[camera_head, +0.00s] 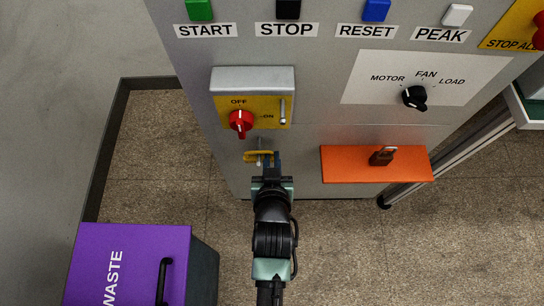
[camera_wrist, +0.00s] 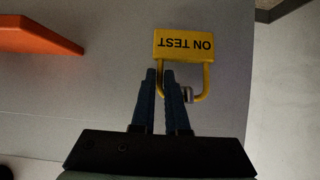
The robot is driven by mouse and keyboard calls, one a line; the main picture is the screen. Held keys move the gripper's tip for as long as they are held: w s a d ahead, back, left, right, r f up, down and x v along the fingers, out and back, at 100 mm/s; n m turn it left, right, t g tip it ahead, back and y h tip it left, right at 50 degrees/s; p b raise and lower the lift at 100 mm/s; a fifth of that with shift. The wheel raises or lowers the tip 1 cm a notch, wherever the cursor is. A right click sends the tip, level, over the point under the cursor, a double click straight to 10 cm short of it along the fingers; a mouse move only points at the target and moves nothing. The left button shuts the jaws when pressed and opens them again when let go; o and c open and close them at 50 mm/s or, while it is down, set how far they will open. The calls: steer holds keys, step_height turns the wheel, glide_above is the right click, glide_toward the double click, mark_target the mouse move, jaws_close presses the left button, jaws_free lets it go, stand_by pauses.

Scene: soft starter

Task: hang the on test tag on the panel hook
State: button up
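The yellow ON TEST tag (camera_wrist: 184,45) has a yellow loop and appears upside down in the wrist view. In the head view the tag (camera_head: 256,156) is at the panel front, just below the switch box. My gripper (camera_wrist: 160,76) has its fingertips close together on one side bar of the loop; it also shows in the head view (camera_head: 271,156). The small grey metal panel hook (camera_wrist: 188,94) appears within the loop's outline; its tip also shows above the tag in the head view (camera_head: 259,142). I cannot tell whether the loop bears on the hook.
Above the tag is the switch box (camera_head: 252,78) with a red OFF/ON knob (camera_head: 241,122). To the right, an orange shelf (camera_head: 340,165) sticks out with a brown padlock (camera_head: 382,156) on it. A purple waste bin (camera_head: 140,255) stands at lower left.

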steer(key=o, duration=0.4)
steer(key=shift+a, duration=0.15)
